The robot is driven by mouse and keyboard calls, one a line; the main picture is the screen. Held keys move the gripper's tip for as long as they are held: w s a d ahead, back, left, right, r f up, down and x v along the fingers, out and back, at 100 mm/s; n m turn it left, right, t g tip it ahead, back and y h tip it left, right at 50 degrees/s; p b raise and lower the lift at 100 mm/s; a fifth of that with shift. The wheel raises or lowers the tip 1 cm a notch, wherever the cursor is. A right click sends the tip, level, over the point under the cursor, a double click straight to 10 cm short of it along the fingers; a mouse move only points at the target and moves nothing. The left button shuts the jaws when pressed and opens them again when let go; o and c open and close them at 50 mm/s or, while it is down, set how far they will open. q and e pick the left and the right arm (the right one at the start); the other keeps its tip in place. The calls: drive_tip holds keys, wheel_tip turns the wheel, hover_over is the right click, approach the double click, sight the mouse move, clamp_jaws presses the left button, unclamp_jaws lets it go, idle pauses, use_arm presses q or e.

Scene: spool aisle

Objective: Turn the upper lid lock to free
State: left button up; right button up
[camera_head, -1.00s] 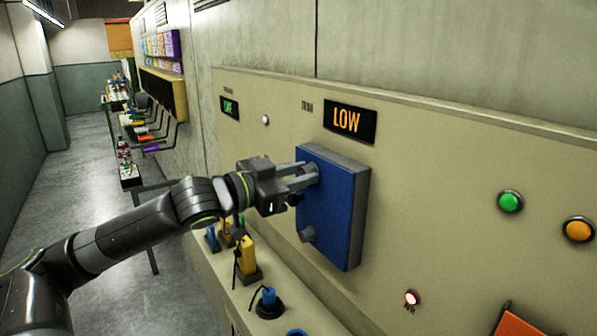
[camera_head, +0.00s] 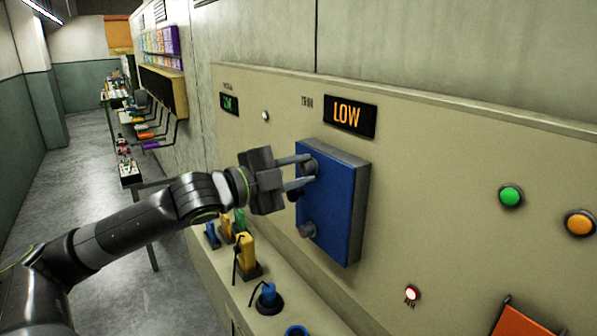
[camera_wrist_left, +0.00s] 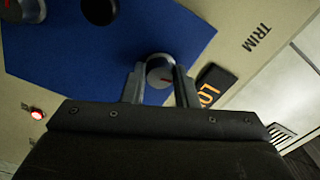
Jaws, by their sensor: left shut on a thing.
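The blue lid (camera_head: 335,205) is a box-like cover on the beige wall panel. The upper lid lock (camera_head: 311,167) is a round grey knob near the lid's top left corner. My left gripper (camera_head: 308,171) is shut on this knob, one finger above and one below it. In the left wrist view the knob (camera_wrist_left: 160,72) sits between both fingers, with a red mark on its face. The lower lid lock (camera_head: 307,231) is a similar knob near the lid's bottom. A dark knob (camera_head: 293,196) lies between the locks, partly hidden by my gripper. My right gripper is not in view.
An orange LOW display (camera_head: 347,116) is above the lid. A green button (camera_head: 510,196), an orange button (camera_head: 578,230) and a lit red lamp (camera_head: 411,293) are to the right. A ledge below holds a yellow object (camera_head: 246,256) and a blue one (camera_head: 268,293).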

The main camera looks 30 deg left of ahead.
use_arm(q)
drive_tip(key=shift+m, duration=1.2)
drive_tip(key=o, duration=1)
